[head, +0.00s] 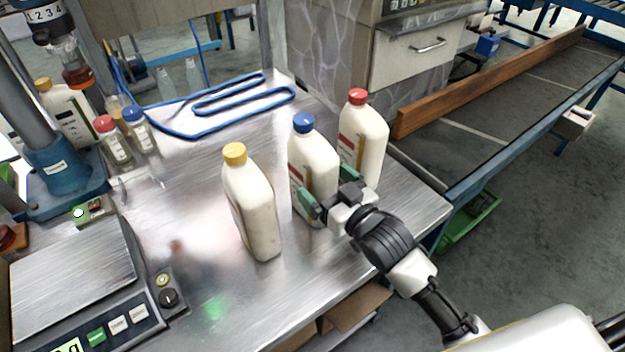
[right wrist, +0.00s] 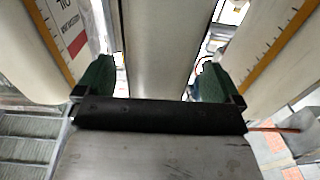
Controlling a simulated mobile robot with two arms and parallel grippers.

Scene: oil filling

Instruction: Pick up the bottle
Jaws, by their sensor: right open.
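Three cream-white bottles stand upright on the metal table. The yellow-capped bottle (head: 251,205) is on the left, the blue-capped bottle (head: 312,165) in the middle and the red-capped bottle (head: 361,140) on the right. My right gripper (head: 328,189) is open at the lower part of the blue-capped bottle, with one green finger on each side of it. In the right wrist view a pale bottle side (right wrist: 165,45) shows between the fingers; I cannot tell whether they touch it. My left gripper is not in view.
A scale (head: 75,285) and a blue-based stand (head: 62,180) are at the left. Small capped bottles (head: 115,142) stand behind them. Blue tubing (head: 215,105) lies at the back. A conveyor (head: 490,120) runs at the right.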

